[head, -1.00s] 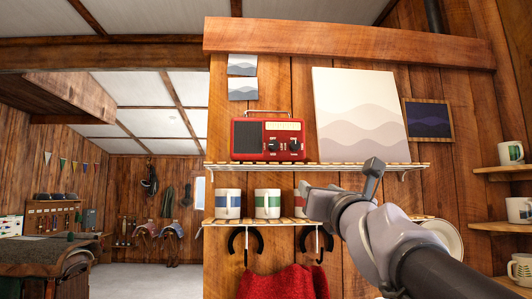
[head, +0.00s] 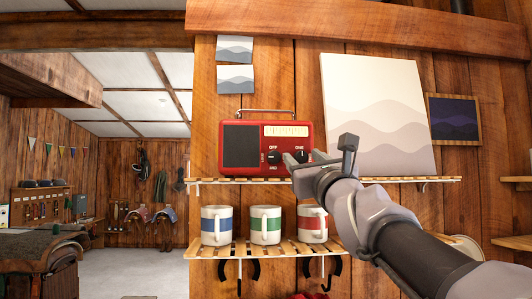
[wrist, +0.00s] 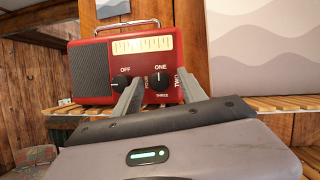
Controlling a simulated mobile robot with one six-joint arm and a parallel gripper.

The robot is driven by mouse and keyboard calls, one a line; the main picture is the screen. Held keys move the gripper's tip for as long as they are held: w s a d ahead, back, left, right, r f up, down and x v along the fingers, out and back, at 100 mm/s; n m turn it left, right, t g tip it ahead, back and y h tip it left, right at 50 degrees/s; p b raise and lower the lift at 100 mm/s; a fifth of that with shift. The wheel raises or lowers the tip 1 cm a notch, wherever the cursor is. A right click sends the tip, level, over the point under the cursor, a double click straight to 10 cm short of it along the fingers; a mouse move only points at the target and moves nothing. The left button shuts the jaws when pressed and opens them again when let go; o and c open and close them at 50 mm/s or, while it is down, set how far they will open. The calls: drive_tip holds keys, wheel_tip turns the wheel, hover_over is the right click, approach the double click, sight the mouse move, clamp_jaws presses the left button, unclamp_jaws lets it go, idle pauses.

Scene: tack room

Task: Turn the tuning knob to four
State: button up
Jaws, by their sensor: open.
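The red radio (head: 240,145) stands on the upper slatted shelf; it also shows in the wrist view (wrist: 101,93). Its dark tuning knob (wrist: 160,81) is the right one, with ONE above, TWO on the right, THREE below and FOUR on the left. Its pale mark appears to point up at ONE. My gripper (wrist: 158,85) is open in front of the radio, one finger on each side of this knob; contact cannot be told. It also shows in the head view (head: 303,158), partly covering the knob.
The other knob (head: 274,157), marked OFF, sits close left of my left finger. The upper shelf (head: 215,181) runs under the radio. A pale wave picture (head: 375,110) stands right of it. Mugs (head: 265,224) stand on the lower shelf.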

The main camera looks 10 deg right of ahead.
drive_tip(key=shift+s, duration=0.25)
clamp_jaws()
drive_tip(key=shift+f+b, duration=0.1)
drive_tip(key=shift+b, duration=0.5)
